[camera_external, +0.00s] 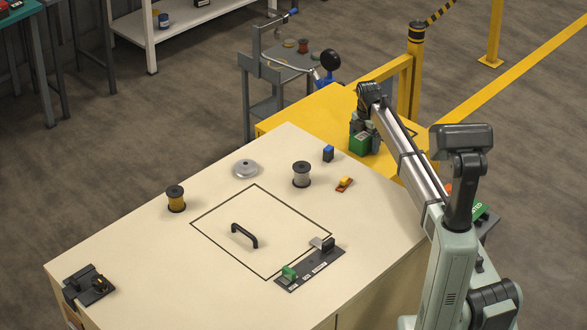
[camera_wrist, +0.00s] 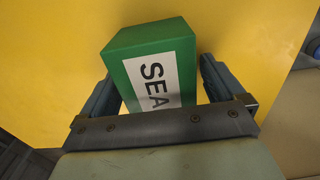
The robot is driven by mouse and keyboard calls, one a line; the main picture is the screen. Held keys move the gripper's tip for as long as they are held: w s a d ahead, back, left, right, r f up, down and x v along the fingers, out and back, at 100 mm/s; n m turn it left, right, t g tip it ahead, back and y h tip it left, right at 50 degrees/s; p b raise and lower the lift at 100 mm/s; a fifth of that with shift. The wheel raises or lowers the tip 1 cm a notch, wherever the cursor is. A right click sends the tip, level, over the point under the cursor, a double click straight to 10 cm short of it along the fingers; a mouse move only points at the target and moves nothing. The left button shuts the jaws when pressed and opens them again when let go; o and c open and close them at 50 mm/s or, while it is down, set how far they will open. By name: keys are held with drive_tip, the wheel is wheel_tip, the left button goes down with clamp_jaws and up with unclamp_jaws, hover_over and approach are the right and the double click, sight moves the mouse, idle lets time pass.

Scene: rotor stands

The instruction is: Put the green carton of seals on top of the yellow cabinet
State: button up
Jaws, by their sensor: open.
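The green carton (camera_external: 360,144) with a white label reading "SEA" is on the yellow cabinet (camera_external: 310,118), near its edge beside the table. In the wrist view the carton (camera_wrist: 150,65) stands between the two fingers of my gripper (camera_wrist: 158,85), with yellow surface around it. The fingers are open, and a gap shows between the carton and the right finger. In the external view my gripper (camera_external: 365,128) is at the carton, partly hiding it. The yellow cabinet top also fills much of the wrist view (camera_wrist: 240,40).
The pale table (camera_external: 130,255) holds spools (camera_external: 302,175), a black handle (camera_external: 244,235), a silver disc (camera_external: 245,169), a blue item (camera_external: 328,153) and a dark fixture plate (camera_external: 310,268). A yellow post (camera_external: 416,75) and rail stand behind the cabinet. A grey cart (camera_external: 265,105) stands behind it at left.

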sight(365, 134)
wheel_tip(365, 134, up, 12)
drive_tip(key=shift+r, duration=0.15)
idle(0.5)
